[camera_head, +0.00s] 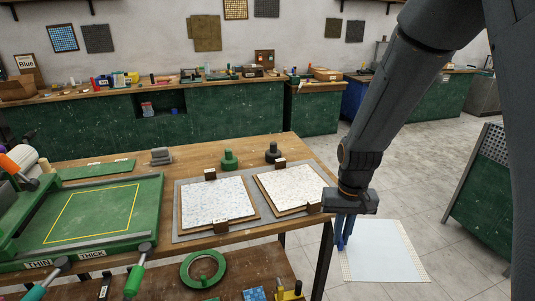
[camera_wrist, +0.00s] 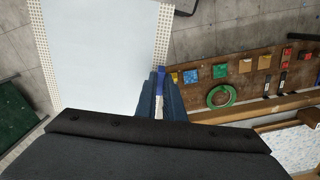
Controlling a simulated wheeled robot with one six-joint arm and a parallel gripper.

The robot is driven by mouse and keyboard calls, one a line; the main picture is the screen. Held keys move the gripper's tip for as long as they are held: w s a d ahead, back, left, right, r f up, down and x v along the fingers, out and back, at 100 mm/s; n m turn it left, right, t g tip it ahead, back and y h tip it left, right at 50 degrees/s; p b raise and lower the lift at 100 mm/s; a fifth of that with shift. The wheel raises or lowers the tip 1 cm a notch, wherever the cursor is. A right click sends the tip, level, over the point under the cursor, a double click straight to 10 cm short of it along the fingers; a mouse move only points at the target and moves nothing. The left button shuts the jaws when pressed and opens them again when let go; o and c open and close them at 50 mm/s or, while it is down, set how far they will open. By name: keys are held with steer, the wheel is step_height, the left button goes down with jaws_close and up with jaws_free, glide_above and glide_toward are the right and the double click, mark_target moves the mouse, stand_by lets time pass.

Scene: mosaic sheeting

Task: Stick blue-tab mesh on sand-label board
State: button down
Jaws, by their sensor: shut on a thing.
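My gripper (camera_head: 345,240) is shut at the right of the table, beyond its edge. It holds the edge of a pale, flat mesh sheet (camera_head: 388,252) with dotted borders, over the floor. In the wrist view the sheet (camera_wrist: 100,45) fills the upper left, and a small blue tab (camera_wrist: 161,78) shows at the fingertips (camera_wrist: 159,92). Two speckled boards with wooden edges, a left board (camera_head: 217,202) and a right board (camera_head: 290,187), lie on a grey mat (camera_head: 185,228) on the table. Small brown blocks sit at their edges; I cannot read which label is sand.
A green press-like frame (camera_head: 150,190) marked THIN and THICK stands at the table's left. A green knobbed tool (camera_head: 229,160) and a dark one (camera_head: 273,153) stand behind the boards. A lower shelf holds a green tape ring (camera_head: 184,270) and small tiles. Open floor lies right of the table.

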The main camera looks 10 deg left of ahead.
steer(key=s+a+r+n, duration=0.1)
steer(key=s+a+r, duration=0.1)
steer(key=a, duration=0.5)
steer(key=s+a+r+n, duration=0.1)
steer(key=s+a+r, duration=0.2)
steer(key=a+r, duration=0.2)
steer(key=s+a+r, duration=0.3)
steer(key=a, duration=0.7)
steer(key=shift+a+r+n, duration=0.2)
steer(key=shift+r+n, duration=0.15)
steer(key=shift+n, duration=0.05)
steer(key=shift+s, duration=0.1)
